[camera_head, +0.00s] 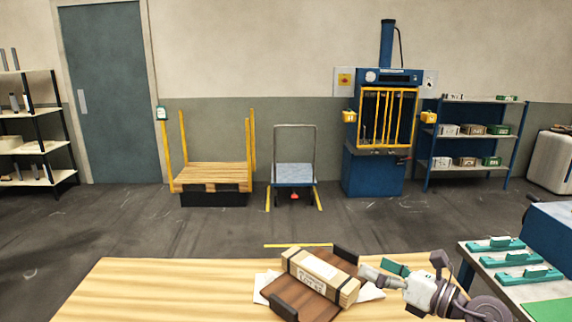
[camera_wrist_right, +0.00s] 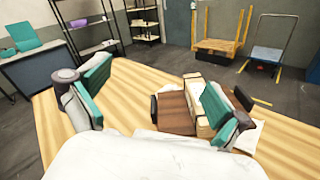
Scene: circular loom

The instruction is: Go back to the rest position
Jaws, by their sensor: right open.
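My right gripper (camera_head: 412,266) is at the front right of the wooden table in the head view, just right of a wrapped wooden bundle (camera_head: 318,277). The bundle is pale wood with a white label and lies on a brown board (camera_head: 322,309) with dark end blocks. The right finger partly hides the bundle in the wrist view. My left gripper shows in neither view.
White sheets (camera_head: 372,292) lie under the board on the wooden table (camera_head: 120,290). A side table (camera_head: 490,275) with several teal tools stands at right. A pallet (camera_head: 212,177), a cart (camera_head: 295,175), a blue press (camera_head: 375,175) and shelves stand behind, with open floor between.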

